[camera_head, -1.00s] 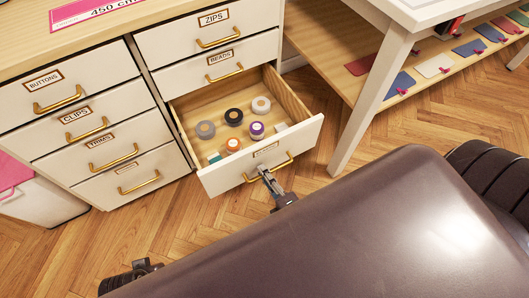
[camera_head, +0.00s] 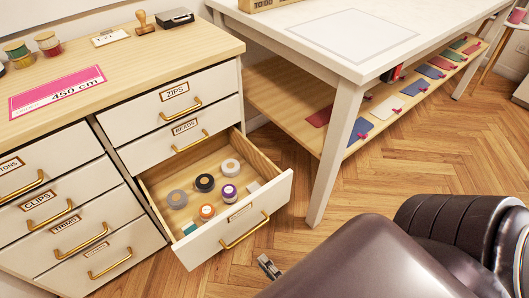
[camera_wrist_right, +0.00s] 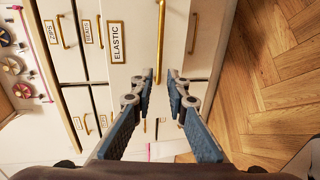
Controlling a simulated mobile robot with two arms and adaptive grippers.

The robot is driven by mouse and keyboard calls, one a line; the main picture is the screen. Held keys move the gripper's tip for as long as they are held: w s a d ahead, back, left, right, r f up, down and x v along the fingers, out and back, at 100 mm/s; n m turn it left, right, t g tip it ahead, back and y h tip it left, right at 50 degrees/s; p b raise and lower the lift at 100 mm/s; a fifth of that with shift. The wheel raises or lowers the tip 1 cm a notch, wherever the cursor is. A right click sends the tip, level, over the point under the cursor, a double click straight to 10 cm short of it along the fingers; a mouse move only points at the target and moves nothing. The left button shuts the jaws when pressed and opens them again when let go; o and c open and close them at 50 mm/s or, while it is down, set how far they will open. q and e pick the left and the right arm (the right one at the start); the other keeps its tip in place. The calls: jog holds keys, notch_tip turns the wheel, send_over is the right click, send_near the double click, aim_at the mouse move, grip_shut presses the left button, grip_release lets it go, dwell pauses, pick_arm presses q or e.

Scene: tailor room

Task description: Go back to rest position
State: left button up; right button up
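My left gripper is not in view.
The cabinet top (camera_head: 150,58) holds thread spools, a stamp and a pink card. A white table (camera_head: 345,192) with a low wooden shelf of coloured swatches stands at the right. The wooden floor (camera_head: 400,170) is clear between the table and my body.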

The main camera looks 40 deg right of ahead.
dwell(0.3)
